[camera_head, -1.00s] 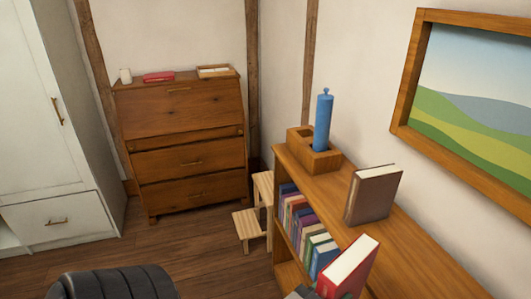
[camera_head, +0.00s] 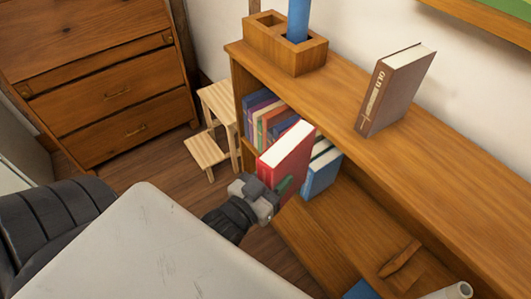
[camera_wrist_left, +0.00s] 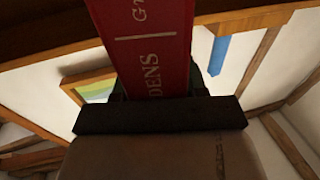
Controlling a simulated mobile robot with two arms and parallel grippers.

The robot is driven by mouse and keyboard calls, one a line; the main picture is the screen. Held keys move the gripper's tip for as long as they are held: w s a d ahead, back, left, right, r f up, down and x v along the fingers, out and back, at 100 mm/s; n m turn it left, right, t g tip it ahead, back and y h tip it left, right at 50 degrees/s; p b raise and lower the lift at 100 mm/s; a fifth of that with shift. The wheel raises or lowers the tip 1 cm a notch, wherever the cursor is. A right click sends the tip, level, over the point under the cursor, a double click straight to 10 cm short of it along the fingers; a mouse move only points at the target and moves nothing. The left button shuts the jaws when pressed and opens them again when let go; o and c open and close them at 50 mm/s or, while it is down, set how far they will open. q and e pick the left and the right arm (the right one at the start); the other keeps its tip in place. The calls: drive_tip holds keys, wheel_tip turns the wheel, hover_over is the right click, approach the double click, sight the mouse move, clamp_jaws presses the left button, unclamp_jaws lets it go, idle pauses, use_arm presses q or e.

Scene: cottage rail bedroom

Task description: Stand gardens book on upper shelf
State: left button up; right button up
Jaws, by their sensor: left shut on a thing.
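The red gardens book (camera_head: 285,160) is upright but leaning, with its pale page edge facing up. My left gripper (camera_head: 262,198) is shut on its lower part and holds it in front of the upper shelf opening. In the left wrist view the book's red spine (camera_wrist_left: 150,45) shows part of its title between the fingers (camera_wrist_left: 160,115). The bookcase (camera_head: 470,195) has a row of books (camera_head: 262,110) on the upper shelf, partly hidden behind the red book. A blue book (camera_head: 322,172) stands just right of it. My right gripper is not in view.
A brown book (camera_head: 395,90) and a wooden box (camera_head: 285,48) with a blue cylinder (camera_head: 298,18) stand on the bookcase top. A wooden panel with a handle (camera_head: 400,258) is at lower right. A step stool (camera_head: 210,148) and a dresser (camera_head: 110,90) are at left.

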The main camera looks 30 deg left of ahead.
use_arm(q)
drive_tip(key=shift+m+h, duration=0.7)
drive_tip(key=shift+h, duration=0.2)
drive_tip(key=f+b, duration=0.3)
drive_tip(key=f, duration=0.1)
drive_tip(key=f+b, duration=0.8)
drive_tip(key=f, duration=0.1)
drive_tip(key=shift+s+a, duration=0.2)
drive_tip(key=shift+s, duration=0.2)
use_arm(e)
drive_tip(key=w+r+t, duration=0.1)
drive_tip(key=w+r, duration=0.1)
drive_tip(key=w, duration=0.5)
use_arm(q)
wheel_tip(320, 180, down, 11)
drive_tip(key=m+g+h+b, duration=0.1)
drive_tip(key=h+b, duration=0.1)
drive_tip(key=b, duration=0.9)
drive_tip(key=shift+s+a, duration=0.3)
drive_tip(key=shift+s, duration=0.05)
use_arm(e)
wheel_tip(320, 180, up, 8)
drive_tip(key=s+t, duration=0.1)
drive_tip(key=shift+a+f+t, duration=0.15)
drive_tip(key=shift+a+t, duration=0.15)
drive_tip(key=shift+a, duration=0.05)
use_arm(q)
drive_tip(key=shift+f, duration=0.1)
